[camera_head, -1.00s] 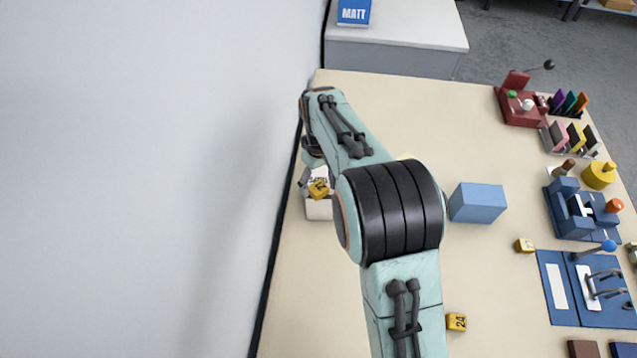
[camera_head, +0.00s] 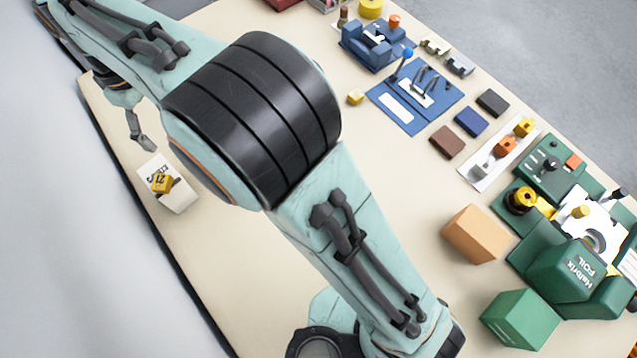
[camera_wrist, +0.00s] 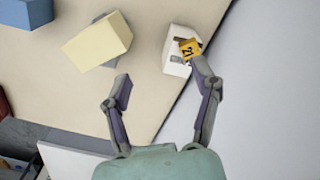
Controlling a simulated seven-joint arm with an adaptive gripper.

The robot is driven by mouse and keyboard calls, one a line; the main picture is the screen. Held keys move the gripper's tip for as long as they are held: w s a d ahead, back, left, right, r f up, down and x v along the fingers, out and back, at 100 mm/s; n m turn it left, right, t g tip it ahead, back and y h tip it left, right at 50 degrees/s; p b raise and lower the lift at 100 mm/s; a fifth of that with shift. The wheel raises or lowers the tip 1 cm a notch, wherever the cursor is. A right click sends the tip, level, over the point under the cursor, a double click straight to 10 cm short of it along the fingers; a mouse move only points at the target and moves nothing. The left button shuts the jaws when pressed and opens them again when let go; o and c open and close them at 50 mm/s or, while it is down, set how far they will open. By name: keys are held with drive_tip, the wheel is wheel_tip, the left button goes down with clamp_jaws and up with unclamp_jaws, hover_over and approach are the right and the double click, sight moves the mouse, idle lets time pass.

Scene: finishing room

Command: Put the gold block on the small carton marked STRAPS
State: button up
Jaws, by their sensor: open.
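The small white carton (camera_head: 182,196) stands near the table's left edge in the head view; its dark lettering is partly covered. The gold block (camera_head: 162,184), marked 21, rests tilted a little in turn on the carton's top. In the wrist view the block (camera_wrist: 190,48) lies on the carton (camera_wrist: 172,64), near the right finger's tip. My gripper (camera_wrist: 160,72) is open, with nothing between its fingers. In the head view my gripper (camera_head: 139,130) is above and beyond the carton, apart from the block.
A pale yellow box (camera_wrist: 98,40) and a blue box (camera_wrist: 25,12) show in the wrist view. Another small yellow block (camera_head: 355,97) lies on the table. An orange box (camera_head: 476,234), a green box (camera_head: 520,319) and a green machine stand at the right.

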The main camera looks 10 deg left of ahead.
drive_tip(key=d+r+m, duration=0.2)
drive_tip(key=d+m, duration=0.2)
drive_tip(key=d, duration=0.8)
drive_tip(key=d+r+m, duration=0.2)
drive_tip(key=d+m, duration=0.2)
drive_tip(key=d, duration=0.8)
drive_tip(key=s+d+f+m, duration=0.4)
drive_tip(key=s+d+m, duration=0.2)
drive_tip(key=s+d, duration=0.5)
drive_tip(key=shift+s+f+m+y, duration=0.15)
drive_tip(key=shift+s+m+y, duration=0.25)
drive_tip(key=shift+s, duration=0.1)
